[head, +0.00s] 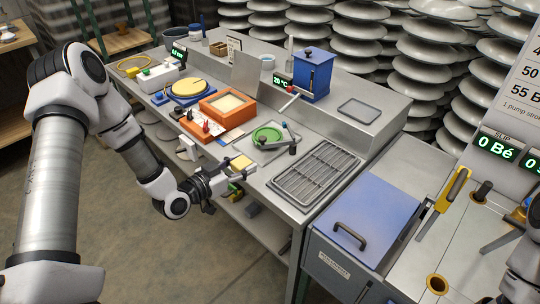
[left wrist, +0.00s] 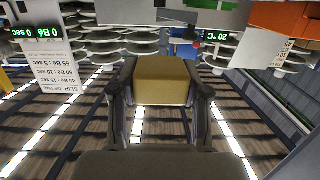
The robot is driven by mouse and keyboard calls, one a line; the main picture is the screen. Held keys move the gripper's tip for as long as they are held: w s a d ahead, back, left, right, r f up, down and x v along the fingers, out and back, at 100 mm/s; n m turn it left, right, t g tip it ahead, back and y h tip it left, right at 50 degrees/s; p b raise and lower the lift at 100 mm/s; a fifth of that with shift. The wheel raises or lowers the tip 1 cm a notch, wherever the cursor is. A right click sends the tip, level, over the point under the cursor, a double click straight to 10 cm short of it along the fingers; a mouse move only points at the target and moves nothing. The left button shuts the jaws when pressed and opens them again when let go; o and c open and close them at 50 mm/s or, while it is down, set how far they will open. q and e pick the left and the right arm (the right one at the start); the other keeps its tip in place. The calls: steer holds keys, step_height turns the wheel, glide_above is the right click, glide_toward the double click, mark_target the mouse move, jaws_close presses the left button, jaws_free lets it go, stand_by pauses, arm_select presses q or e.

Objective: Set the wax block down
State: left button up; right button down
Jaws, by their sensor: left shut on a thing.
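The wax block (head: 241,162) is a small yellow block at the tips of my left gripper (head: 230,174), by the front edge of the steel bench (head: 338,122). In the left wrist view the wax block (left wrist: 163,80) sits between the two dark fingers of my left gripper (left wrist: 162,95), which is shut on it. I cannot tell whether the block touches the bench. My right gripper is not in view; only a piece of my right arm shows at the right edge of the head view.
A blue canister (head: 313,74) stands behind. A blue-lidded cabinet (head: 366,208) stands to the right. Insulator stacks (head: 440,75) fill the back.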

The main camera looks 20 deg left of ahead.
mark_target(287, 185)
arm_select(q)
steer(key=shift+s+a, duration=0.1)
steer(key=shift+a, duration=0.1)
steer(key=w+d+y, duration=0.1)
steer(key=w+d+f+n+y, duration=0.1)
steer(key=d, duration=0.1)
steer(key=w+d+f+n, duration=0.1)
steer(key=w+d, duration=0.1)
steer(key=shift+w+d+f+t+y, duration=0.1)
steer(key=shift+d+f+t+y, duration=0.05)
steer(key=shift+t+y, duration=0.25)
steer(key=shift+n+y, duration=0.6)
steer(key=shift+y, duration=0.2)
steer(key=d, duration=0.4)
steer(key=shift+w+d+f, duration=0.15)
steer(key=shift+w+f, duration=0.2)
steer(key=shift+s+d+n+y, duration=0.15)
steer(key=shift+d+y, duration=0.1)
steer(key=shift+d, duration=0.35)
steer(key=shift+s+d+n+y, duration=0.15)
steer(key=shift+d+y, duration=0.1)
steer(key=shift+d, duration=0.35)
steer(key=s, duration=0.1)
steer(key=s+r, duration=0.1)
steer(key=s, duration=0.1)
steer(key=s+r, duration=0.1)
steer(key=shift+s+d+r, duration=0.1)
steer(key=shift+s+d, duration=0.1)
steer(key=shift+s, duration=0.05)
steer(key=shift+w, duration=0.15)
